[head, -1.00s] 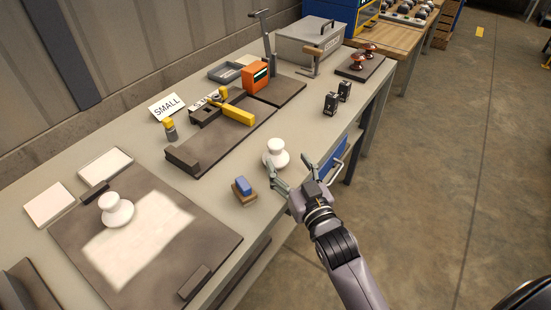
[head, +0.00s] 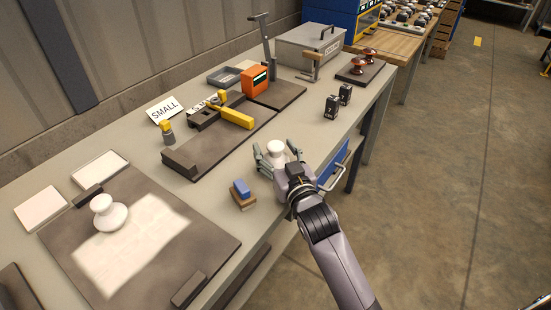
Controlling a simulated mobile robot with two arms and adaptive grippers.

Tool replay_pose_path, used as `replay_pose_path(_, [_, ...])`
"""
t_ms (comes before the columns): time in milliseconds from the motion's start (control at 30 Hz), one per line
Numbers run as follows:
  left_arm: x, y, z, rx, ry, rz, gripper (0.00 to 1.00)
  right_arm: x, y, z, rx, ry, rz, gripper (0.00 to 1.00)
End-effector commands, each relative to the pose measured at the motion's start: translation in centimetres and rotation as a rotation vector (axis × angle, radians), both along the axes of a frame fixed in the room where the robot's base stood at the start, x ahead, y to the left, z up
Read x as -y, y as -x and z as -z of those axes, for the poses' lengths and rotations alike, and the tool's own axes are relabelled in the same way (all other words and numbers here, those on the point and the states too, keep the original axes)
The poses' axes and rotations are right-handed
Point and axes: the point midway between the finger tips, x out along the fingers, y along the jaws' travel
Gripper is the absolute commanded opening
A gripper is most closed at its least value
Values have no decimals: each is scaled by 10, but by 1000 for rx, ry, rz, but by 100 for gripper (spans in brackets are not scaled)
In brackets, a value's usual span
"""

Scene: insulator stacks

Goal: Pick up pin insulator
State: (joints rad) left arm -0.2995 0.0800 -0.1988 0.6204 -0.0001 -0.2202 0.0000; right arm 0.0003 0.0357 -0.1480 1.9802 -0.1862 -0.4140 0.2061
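A white pin insulator (head: 276,148) stands upright near the front edge of the workbench, partly hidden by my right gripper. My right gripper (head: 276,153) is open, with one finger on each side of this insulator. I cannot tell whether the fingers touch it. My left gripper is not in view.
A blue block on a brown base (head: 243,195) stands just left of my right gripper. A dark board (head: 192,158) with a yellow-handled tool (head: 236,117) lies behind. Two small black blocks (head: 332,106) stand to the right. A blue drawer with a handle (head: 332,176) is below the bench edge.

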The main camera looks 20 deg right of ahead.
Motion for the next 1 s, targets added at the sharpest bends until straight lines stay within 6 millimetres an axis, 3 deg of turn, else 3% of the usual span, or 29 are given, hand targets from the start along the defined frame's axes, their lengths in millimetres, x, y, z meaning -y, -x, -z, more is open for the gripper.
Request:
replay_pose_path(900, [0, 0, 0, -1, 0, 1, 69, 1, 0, 2, -3, 1, 1, 0])
replay_pose_path(1000, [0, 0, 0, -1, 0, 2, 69, 1, 0, 2, -5, 2, 2, 0])
